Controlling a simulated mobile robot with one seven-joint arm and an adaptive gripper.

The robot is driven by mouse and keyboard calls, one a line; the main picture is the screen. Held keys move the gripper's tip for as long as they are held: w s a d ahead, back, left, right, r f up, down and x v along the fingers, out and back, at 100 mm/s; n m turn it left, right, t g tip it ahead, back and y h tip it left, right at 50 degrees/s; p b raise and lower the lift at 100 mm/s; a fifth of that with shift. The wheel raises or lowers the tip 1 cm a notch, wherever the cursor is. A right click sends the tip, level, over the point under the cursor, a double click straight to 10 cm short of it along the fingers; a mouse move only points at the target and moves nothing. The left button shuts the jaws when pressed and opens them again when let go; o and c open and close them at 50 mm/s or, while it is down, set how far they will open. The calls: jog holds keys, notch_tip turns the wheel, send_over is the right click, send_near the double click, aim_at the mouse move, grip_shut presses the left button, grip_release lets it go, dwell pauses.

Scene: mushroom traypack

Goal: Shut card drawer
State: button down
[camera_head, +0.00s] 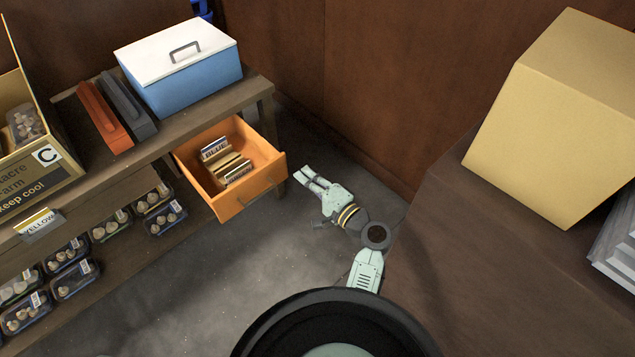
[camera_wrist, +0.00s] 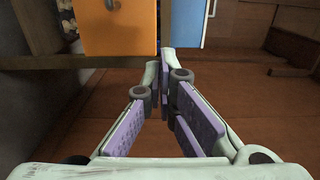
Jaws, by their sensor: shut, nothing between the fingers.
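The orange card drawer (camera_head: 231,201) is pulled out from under the dark wooden bench, and cards stand and lie inside it. Its front has a handle (camera_head: 261,195). My gripper (camera_head: 304,176) is just to the right of the drawer front in the head view, apart from it, with its fingers pointing towards the back left. In the wrist view the fingers (camera_wrist: 163,62) meet at their tips and hold nothing. The orange drawer front (camera_wrist: 121,27) shows there above and left of the fingertips, with part of its handle at the top edge.
A blue box with a white lid (camera_head: 182,82) stands on the bench (camera_head: 171,136) above the drawer. Several mushroom trays (camera_head: 166,219) sit on the lower shelf. A large yellow carton (camera_head: 558,122) rests on a brown surface at right. The floor before the drawer is clear.

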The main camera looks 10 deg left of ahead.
jog(key=p+x, duration=0.1)
jog(key=x, duration=0.6)
jog(key=shift+a+p, duration=0.2)
jog(key=shift+p, duration=0.2)
jog(key=shift+w, duration=0.1)
jog(key=b+x, duration=0.7)
jog(key=x, duration=1.1)
jog(key=shift+w+a+b, duration=0.2)
jog(key=shift+b, duration=0.2)
